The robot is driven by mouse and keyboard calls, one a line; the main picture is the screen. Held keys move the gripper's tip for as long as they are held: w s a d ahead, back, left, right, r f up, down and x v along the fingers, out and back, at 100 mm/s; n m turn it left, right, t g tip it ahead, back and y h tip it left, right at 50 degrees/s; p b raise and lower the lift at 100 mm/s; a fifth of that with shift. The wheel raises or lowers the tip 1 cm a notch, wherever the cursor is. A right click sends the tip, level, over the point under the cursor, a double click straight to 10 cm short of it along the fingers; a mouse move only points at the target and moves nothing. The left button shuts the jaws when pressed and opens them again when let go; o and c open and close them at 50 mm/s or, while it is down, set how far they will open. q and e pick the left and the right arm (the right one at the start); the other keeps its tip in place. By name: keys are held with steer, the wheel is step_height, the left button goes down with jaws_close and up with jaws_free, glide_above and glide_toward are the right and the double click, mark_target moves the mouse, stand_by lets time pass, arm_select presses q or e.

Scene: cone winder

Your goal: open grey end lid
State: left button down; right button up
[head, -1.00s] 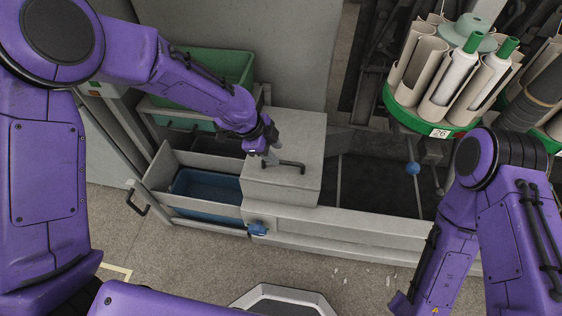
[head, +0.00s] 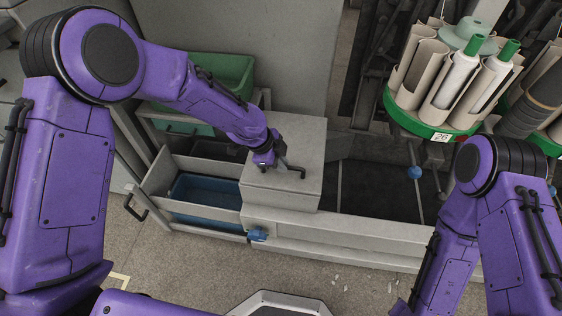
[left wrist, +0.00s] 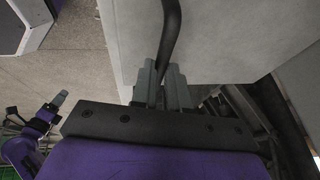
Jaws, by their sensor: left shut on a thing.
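The grey end lid (head: 300,135) is a box-shaped cover at the machine's end, with a dark bar handle (head: 298,171) on its top. It looks down in place. My left gripper (head: 278,170) is at the left part of this handle, shut on it. In the left wrist view the dark handle (left wrist: 170,40) runs between the two grey fingers (left wrist: 162,88), with the pale lid face (left wrist: 225,40) behind. In the head view my right arm hangs at the right and its gripper is out of frame. A gripper (left wrist: 58,101), seemingly my right one, shows small in the left wrist view; its jaws are unclear.
Left of the lid is an open drawer with a blue bin (head: 205,190) and a green bin (head: 225,75) behind. A blue knob (head: 257,234) is on the front rail. A green carousel (head: 432,127) with tubes stands at the right. Speckled floor is in front.

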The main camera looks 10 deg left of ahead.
arm_select(q)
steer(key=w+r+p, duration=0.4)
steer(key=r+p, duration=0.2)
steer(key=r, duration=0.1)
steer(key=w+r+g+p, duration=0.1)
steer(key=w+r+p, duration=0.4)
steer(key=r, duration=0.3)
steer(key=shift+p, duration=0.5)
steer(key=c, duration=1.2)
jaws_free()
steer(key=shift+f, duration=0.1)
steer(key=shift+o, duration=0.4)
steer(key=shift+w+f, duration=0.2)
steer(key=shift+w, duration=0.15)
steer(key=shift+s+r, duration=0.15)
steer(key=shift+r, duration=0.05)
